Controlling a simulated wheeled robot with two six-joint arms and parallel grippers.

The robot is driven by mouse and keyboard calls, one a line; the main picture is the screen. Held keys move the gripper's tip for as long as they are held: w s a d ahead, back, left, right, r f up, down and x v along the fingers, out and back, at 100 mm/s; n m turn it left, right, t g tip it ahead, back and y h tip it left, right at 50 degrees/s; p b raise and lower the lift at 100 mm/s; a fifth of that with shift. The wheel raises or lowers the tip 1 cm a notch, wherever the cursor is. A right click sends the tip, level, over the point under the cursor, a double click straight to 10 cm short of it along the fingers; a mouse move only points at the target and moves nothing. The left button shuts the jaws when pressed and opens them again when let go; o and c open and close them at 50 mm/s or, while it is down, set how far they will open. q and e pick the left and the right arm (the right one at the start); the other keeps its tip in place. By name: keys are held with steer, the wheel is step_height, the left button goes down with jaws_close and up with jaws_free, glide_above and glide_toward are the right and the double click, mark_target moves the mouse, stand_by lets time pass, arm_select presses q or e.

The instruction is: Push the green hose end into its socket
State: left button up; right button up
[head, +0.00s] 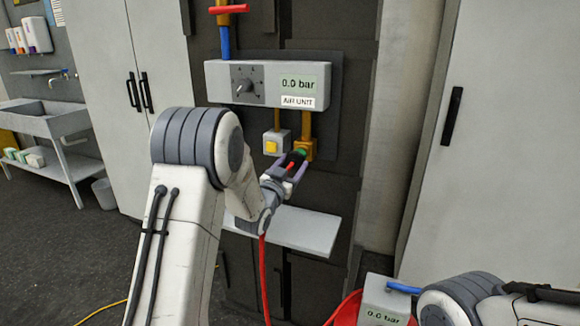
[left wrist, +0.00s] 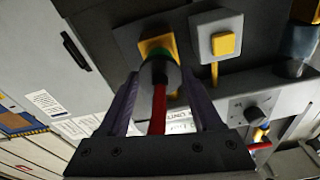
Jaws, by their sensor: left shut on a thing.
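The green hose end (head: 300,152) is at the mouth of the yellow-orange socket (head: 308,143) under the air unit. In the left wrist view the green ring (left wrist: 157,54) lines up with the yellow socket (left wrist: 148,44), with a black collar (left wrist: 158,74) behind it. They look touching or very close; how deep it sits I cannot tell. My left gripper (head: 293,164) is shut on the hose end; its purple fingers (left wrist: 160,84) stand on both sides of it. The red hose (head: 263,275) hangs below. My right gripper is out of view.
The air unit (head: 268,98) reads 0.0 bar and has a dial. A yellow button box (head: 277,144) sits left of the socket. A grey shelf (head: 300,228) juts out below. A second 0.0 bar box (head: 386,299) stands low, near my right arm.

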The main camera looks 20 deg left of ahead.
arm_select(q)
steer(key=shift+w, duration=0.5)
stand_by(0.3)
steer(key=o, duration=1.3)
steer(key=shift+r, duration=0.1)
steer(key=shift+s, duration=0.1)
steer(key=shift+s, duration=0.3)
steer(key=s, duration=0.3)
steer(key=s+f+b, duration=0.1)
steer(key=s, duration=0.2)
steer(key=s+b, duration=0.1)
steer(key=s, duration=0.2)
steer(key=shift+s+a+f, duration=0.15)
steer(key=shift+s+a, duration=0.1)
steer(key=shift+d, duration=0.1)
